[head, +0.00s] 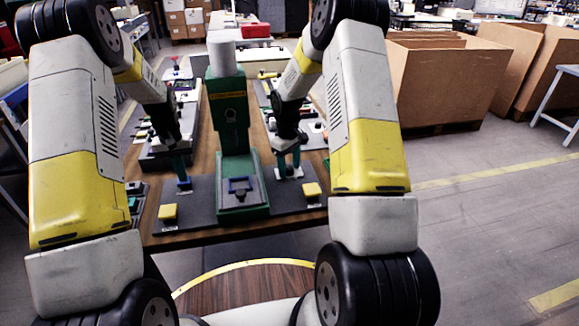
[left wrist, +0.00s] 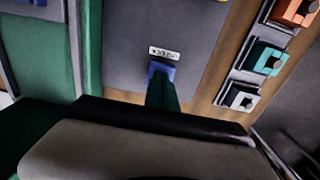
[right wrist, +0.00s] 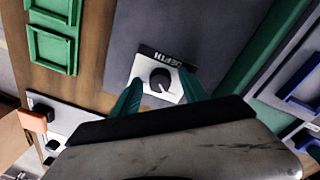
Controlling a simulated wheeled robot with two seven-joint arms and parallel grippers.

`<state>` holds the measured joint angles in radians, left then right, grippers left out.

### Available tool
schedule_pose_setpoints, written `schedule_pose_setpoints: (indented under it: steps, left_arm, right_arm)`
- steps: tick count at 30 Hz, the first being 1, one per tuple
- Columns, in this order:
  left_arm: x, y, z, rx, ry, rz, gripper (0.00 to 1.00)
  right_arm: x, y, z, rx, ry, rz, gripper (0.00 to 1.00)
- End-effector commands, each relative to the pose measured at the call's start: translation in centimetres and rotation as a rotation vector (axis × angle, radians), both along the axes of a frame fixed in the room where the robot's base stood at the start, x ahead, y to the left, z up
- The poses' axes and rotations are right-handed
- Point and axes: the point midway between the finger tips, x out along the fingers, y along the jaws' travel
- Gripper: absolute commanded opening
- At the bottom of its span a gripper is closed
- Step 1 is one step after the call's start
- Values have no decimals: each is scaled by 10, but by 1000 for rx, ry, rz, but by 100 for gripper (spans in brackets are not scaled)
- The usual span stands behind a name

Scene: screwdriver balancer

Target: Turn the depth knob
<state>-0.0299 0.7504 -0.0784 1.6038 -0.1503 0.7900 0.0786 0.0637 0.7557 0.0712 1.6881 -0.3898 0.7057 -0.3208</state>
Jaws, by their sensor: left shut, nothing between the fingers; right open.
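The depth knob (right wrist: 160,79) is a round black dial with a white pointer line on a white plate, beside a black label reading DEPTH, upside down in the right wrist view. The plate (head: 289,173) shows in the head view on the dark mat, right of the green machine. My right gripper (right wrist: 160,75) is open, its teal fingers on either side of the knob; I cannot tell whether they touch it. My left gripper (head: 183,178) is shut and empty, low over the mat's left part. A blue piece (left wrist: 161,70) shows at its tips, below a small white label.
The green machine (head: 232,120) stands between my grippers, with a blue bracket (head: 240,185) on its base. Green trays (right wrist: 52,48) lie beside the mat. Cardboard boxes (head: 435,80) stand beyond the table.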

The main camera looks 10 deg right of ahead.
Motion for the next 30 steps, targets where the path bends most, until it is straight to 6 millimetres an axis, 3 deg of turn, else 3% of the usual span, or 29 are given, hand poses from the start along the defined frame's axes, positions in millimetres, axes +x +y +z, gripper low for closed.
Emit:
schedule_pose_setpoints:
  steps: [5, 15, 21, 30]
  left_arm:
    - [-1, 0, -1, 0, 2, 0, 0]
    - [-1, 0, -1, 0, 2, 0, 0]
    - [-1, 0, -1, 0, 3, 0, 0]
    - [-1, 0, -1, 0, 3, 0, 0]
  right_arm:
    - [1, 1, 13, 0, -4, 0, 52]
    - [-1, 3, 82, 0, -5, 1, 52]
    - [-2, 4, 111, 0, -2, -1, 52]
    - [-3, 5, 120, 0, 0, 0, 52]
